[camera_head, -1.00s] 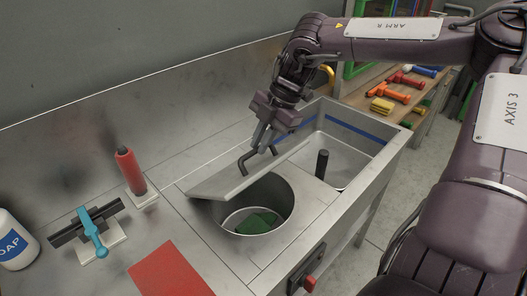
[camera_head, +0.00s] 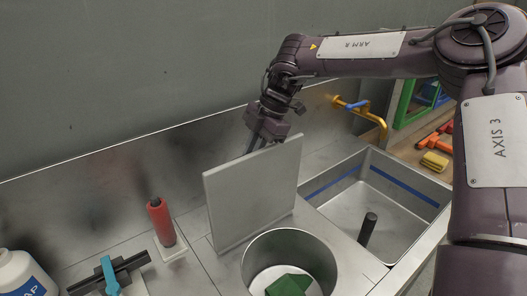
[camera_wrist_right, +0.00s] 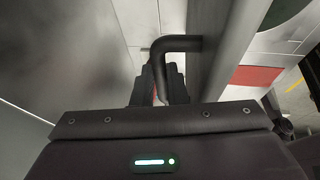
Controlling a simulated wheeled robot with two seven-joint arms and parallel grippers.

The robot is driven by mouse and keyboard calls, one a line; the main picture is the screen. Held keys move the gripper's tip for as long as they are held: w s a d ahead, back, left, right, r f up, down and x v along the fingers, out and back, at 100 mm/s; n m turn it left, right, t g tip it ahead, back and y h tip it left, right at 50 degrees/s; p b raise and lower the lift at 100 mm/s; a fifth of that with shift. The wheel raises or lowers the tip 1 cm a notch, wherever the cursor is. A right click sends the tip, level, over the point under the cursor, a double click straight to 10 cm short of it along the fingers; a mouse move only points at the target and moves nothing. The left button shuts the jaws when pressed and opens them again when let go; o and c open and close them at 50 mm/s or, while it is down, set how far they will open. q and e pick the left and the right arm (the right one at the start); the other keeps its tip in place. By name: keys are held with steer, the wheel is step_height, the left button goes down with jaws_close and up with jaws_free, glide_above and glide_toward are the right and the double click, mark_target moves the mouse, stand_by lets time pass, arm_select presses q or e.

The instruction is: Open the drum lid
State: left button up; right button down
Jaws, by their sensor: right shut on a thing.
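The drum lid (camera_head: 252,190) is a flat grey metal plate that stands almost upright behind the round drum opening (camera_head: 290,250). A green piece (camera_head: 289,285) lies inside the drum. My right gripper (camera_head: 258,140) is behind the lid, its fingertips partly hidden by the plate. In the right wrist view the right gripper (camera_wrist_right: 160,85) is shut on the dark bent lid handle (camera_wrist_right: 178,44), which joins the lid (camera_wrist_right: 228,50). My left gripper is not in view.
A sink basin (camera_head: 345,205) with a dark post (camera_head: 367,229) lies right of the drum. A yellow tap (camera_head: 372,115) is behind it.

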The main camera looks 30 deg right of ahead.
steer(key=shift+w+f+g+p, duration=0.3)
steer(key=shift+w, duration=0.25)
steer(key=shift+w+f+g+p, duration=0.25)
steer(key=shift+w+f+g, duration=0.05)
steer(key=shift+w, duration=0.25)
steer(key=c, duration=1.7)
jaws_free()
steer(key=shift+o, duration=1.2)
steer(key=shift+w+d, duration=0.2)
steer(key=p+v, duration=0.4)
steer(key=v, duration=0.4)
steer(key=shift+f, duration=0.1)
